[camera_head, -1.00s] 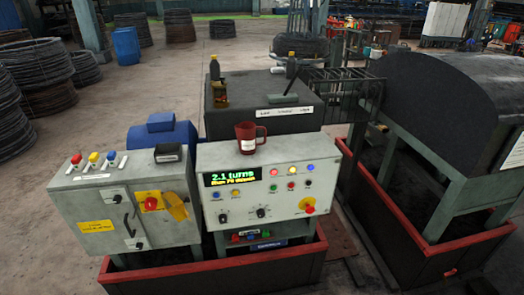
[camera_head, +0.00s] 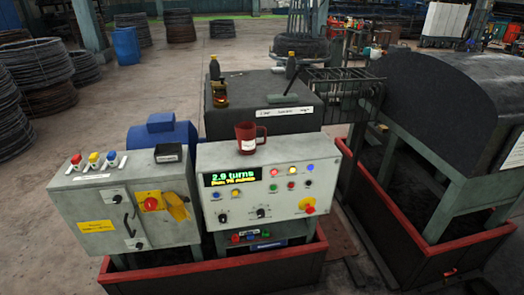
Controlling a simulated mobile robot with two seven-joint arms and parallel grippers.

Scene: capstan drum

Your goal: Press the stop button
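The white control panel (camera_head: 262,186) faces me in the middle of the view. Its display (camera_head: 233,177) reads "2.9 turns" in green, with a smaller yellow line under it. Several small coloured buttons and lamps sit right of the display, among them a red one (camera_head: 290,185). A large red mushroom button (camera_head: 309,208) on a yellow base is at the panel's lower right. The labels are too small to read, so I cannot tell which button is marked stop. Neither of my grippers is in view.
A dark red mug (camera_head: 247,137) stands on top of the panel. A grey cabinet (camera_head: 125,215) with a red and yellow switch stands to the left. A red-rimmed tray (camera_head: 215,271) runs below. The air before the panel is clear.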

